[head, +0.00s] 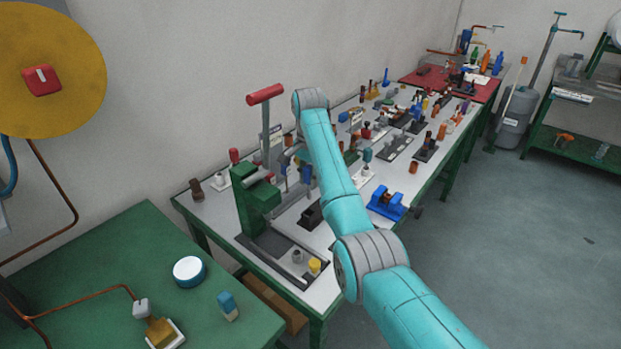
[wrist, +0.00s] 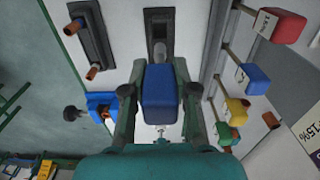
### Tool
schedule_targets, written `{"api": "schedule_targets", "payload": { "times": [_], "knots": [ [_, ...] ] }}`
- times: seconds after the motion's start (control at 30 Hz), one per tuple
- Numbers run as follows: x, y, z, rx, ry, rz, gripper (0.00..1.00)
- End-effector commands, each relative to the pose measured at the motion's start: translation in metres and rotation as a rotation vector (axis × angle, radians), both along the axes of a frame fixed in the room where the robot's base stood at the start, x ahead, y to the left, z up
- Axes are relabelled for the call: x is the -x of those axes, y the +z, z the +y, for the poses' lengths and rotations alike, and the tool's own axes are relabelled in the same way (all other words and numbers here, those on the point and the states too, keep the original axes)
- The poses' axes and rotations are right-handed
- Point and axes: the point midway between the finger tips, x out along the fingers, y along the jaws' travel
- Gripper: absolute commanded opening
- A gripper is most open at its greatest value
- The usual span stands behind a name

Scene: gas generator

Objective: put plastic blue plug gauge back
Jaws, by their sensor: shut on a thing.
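The blue plug gauge (wrist: 160,92) shows in the wrist view as a blue block-shaped handle. My gripper (wrist: 160,100) is shut on it, with one finger on each side. A grey cylinder (wrist: 160,50) shows just beyond the blue handle; I cannot tell whether it touches the dark plate (wrist: 159,18) behind it. In the head view my arm reaches over the long workbench, and the gripper and held gauge are largely hidden, so I cannot make out the grip there.
Coloured handles on rods stand at the right of the wrist view: red (wrist: 281,27), blue (wrist: 253,79) and yellow (wrist: 237,110). A blue fixture (head: 388,203) sits near the bench's front edge. A green press with a red handle (head: 265,94) stands left of my arm.

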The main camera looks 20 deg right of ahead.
Motion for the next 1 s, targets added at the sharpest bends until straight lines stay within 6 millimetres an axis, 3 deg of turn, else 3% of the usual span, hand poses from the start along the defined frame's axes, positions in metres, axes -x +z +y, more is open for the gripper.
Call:
{"api": "schedule_targets", "payload": {
  "times": [0.37,0.8,1.0],
  "knots": [
    [0.0,-0.006,0.0,0.0,0.0,0.001,0.03],
    [0.0,-0.04,0.0,0.001,0.001,0.001,0.03],
    [0.0,-0.045,0.0,0.0,0.001,0.0,0.03]
  ]
}}
